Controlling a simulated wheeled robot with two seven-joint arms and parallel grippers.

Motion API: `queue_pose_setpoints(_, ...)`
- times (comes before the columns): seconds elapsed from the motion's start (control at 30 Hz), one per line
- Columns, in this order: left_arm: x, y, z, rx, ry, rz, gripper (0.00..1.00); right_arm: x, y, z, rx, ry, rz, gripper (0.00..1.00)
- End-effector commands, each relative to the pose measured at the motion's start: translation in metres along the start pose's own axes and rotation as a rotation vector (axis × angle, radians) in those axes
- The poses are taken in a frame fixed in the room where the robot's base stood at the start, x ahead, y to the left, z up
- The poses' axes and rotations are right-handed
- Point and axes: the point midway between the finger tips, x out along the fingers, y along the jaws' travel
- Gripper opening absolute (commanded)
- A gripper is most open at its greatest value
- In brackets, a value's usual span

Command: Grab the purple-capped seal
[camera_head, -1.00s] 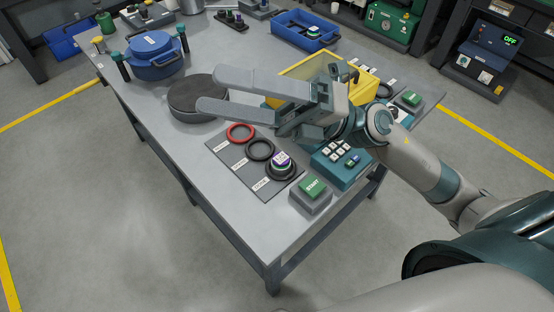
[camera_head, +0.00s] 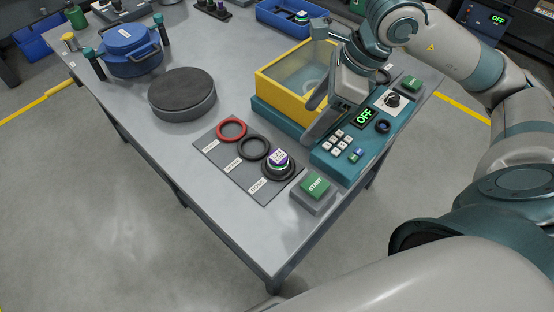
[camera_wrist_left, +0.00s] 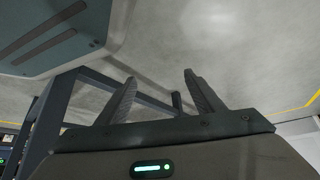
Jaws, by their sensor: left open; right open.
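The purple-capped seal (camera_head: 278,161) sits on the black ring at the near end of a grey mat (camera_head: 222,160), close to the table's front edge. A red ring (camera_head: 231,129) and a black ring (camera_head: 254,148) lie behind it on the mat. My right gripper (camera_head: 310,124) is open and points down over the teal tester, to the right of the seal and apart from it. My left gripper (camera_wrist_left: 157,88) shows only in the left wrist view, open and empty, with floor and table frame beyond it.
A teal tester with a yellow-rimmed clear box (camera_head: 268,88) stands behind the seal. A green START button (camera_head: 315,185) is just right of the seal. A round dark-topped disc (camera_head: 182,92) and a blue pot (camera_head: 130,50) stand further left. The table's left front is clear.

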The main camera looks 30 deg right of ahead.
Motion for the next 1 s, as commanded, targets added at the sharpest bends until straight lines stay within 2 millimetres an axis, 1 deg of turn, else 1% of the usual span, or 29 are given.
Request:
queue_pose_setpoints(0.27, 0.000, 0.000, 0.000, 0.000, 0.000, 0.000, 0.61, 0.002, 0.001, 0.001, 0.000, -0.002, 0.004, 0.65)
queue_pose_setpoints(0.43, -0.001, 0.001, -0.002, 0.001, 0.012, 0.001, 0.61, 0.014, 0.002, 0.001, 0.001, -0.001, 0.008, 0.65)
queue_pose_setpoints(0.57, -0.003, 0.003, -0.006, 0.002, 0.027, 0.004, 0.61, 0.032, 0.002, 0.001, 0.002, -0.001, 0.010, 0.65)
queue_pose_setpoints(0.93, -0.008, 0.014, -0.020, 0.006, 0.105, 0.019, 0.61, 0.098, 0.002, 0.002, 0.002, -0.002, 0.010, 0.65)
queue_pose_setpoints(1.0, -0.009, 0.014, -0.017, 0.007, 0.101, 0.018, 0.61, 0.107, 0.002, 0.002, 0.001, -0.001, 0.009, 0.65)
